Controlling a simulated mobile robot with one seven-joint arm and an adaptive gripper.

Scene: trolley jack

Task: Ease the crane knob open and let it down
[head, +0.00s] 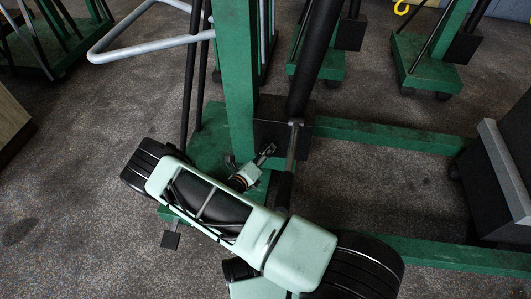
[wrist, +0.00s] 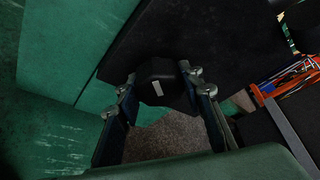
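The green shop crane (head: 238,75) stands in the head view, with a black ram (head: 315,55) rising from a black block (head: 268,122) at the foot of its post. In the wrist view a dark knob (wrist: 160,80) with a small white mark sits against a black surface. My gripper (wrist: 158,82) is open, with one finger to either side of the knob. The right fingertip looks very close to it; I cannot tell whether it touches. In the head view my gripper (head: 266,152) is low beside the block, and the knob cannot be made out.
Green base legs (head: 395,135) run to the right along the dark floor. A grey and black box (head: 500,165) stands at the right. Other green stands (head: 425,65) are behind. Coloured wires (wrist: 290,80) show at the wrist view's right. Open floor lies at the left.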

